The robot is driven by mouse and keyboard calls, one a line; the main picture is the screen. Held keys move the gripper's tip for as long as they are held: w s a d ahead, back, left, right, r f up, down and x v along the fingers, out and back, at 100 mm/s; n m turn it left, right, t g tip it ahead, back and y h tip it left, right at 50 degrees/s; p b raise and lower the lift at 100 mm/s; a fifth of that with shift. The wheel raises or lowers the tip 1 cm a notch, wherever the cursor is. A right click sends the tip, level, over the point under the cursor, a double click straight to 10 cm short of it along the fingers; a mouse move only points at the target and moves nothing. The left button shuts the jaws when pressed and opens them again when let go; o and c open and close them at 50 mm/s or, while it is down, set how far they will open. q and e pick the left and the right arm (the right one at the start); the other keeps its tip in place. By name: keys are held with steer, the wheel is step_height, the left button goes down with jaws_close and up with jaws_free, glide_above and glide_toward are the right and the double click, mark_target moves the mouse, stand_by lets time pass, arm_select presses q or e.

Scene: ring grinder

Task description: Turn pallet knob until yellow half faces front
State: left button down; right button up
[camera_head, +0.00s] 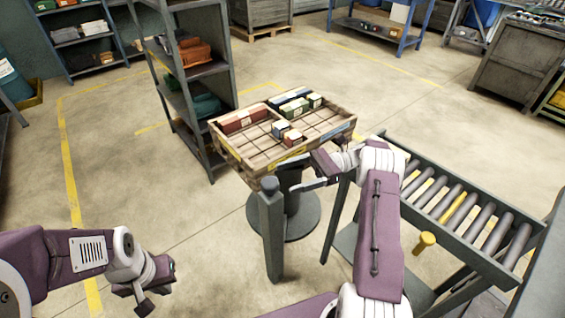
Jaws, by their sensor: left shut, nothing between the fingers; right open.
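A wooden pallet tray (232,160) sits on a round dark pedestal (297,215) in the head view, turned at an angle. It carries red, green and small mixed boxes. A yellowish stretch shows along its near edge (264,167), and a bluish patch shows on its right side. A grey post with a rounded top (270,186) stands just in front of the pallet; I cannot tell whether this top is the knob. My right gripper (306,186) is open beside the pedestal, under the pallet's near right corner. My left gripper (144,301) is shut and empty at lower left, far from the pallet.
A roller conveyor (448,205) with a yellow knob-like part (427,240) on its near side stands at right. A grey shelf rack (190,105) stands close behind the pallet on the left. Open floor lies left of the post.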

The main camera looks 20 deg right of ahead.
arm_select(q)
step_height(320, 180, up, 3)
steer(key=shift+f+p, duration=0.2)
steer(key=shift+p, duration=0.5)
arm_select(e)
steer(key=shift+s+d+r, duration=0.35)
steer(key=shift+s+d, duration=0.05)
steer(key=shift+s, duration=0.05)
